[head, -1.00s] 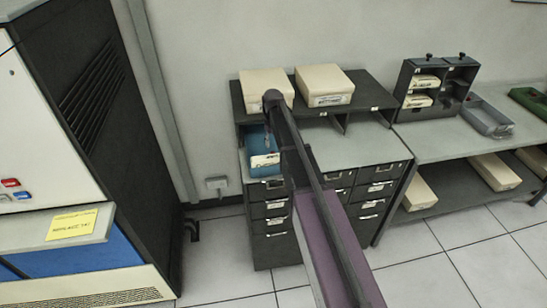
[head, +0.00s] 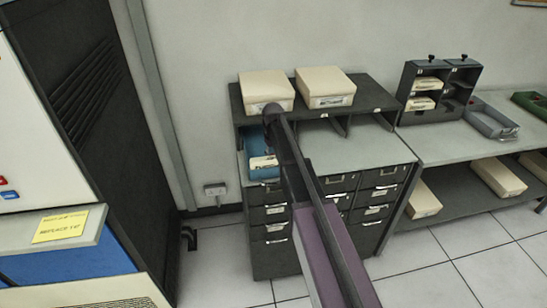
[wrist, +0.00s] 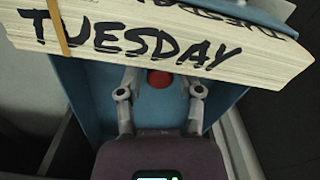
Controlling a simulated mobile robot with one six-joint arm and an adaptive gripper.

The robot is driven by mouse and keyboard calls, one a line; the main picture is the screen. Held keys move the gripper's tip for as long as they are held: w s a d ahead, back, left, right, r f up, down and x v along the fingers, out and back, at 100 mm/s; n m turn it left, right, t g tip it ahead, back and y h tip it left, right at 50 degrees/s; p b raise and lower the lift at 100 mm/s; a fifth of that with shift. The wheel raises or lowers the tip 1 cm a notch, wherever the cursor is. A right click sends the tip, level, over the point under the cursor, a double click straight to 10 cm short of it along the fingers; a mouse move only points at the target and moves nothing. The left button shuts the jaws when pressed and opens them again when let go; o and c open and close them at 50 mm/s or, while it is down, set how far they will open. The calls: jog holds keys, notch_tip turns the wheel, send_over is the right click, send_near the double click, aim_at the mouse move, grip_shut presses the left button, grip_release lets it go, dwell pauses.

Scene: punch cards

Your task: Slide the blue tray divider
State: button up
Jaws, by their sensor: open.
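A blue tray (head: 255,143) sits in the left bay under the dark shelf of the cabinet; it also shows in the wrist view (wrist: 90,80). A thick stack of cards (wrist: 160,40) marked "TUESDAY" lies across its upper part and shows white in the head view (head: 262,162). A round red knob (wrist: 158,79) stands out on a blue surface just below the stack. I cannot tell whether that surface is the divider or part of the tray. My gripper (wrist: 160,88) is open, its two fingers on either side of the knob. Contact is unclear. The arm partly hides the tray in the head view.
Two cream boxes (head: 267,90) (head: 326,87) stand on the dark shelf (head: 365,88). The grey cabinet top (head: 350,145) to the right is clear. A dark rack (head: 436,92) and a grey tray (head: 490,119) stand on the side table. A large dark cabinet (head: 85,110) stands left.

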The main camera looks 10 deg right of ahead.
grip_shut()
jog(key=shift+w, duration=2.65)
grip_release()
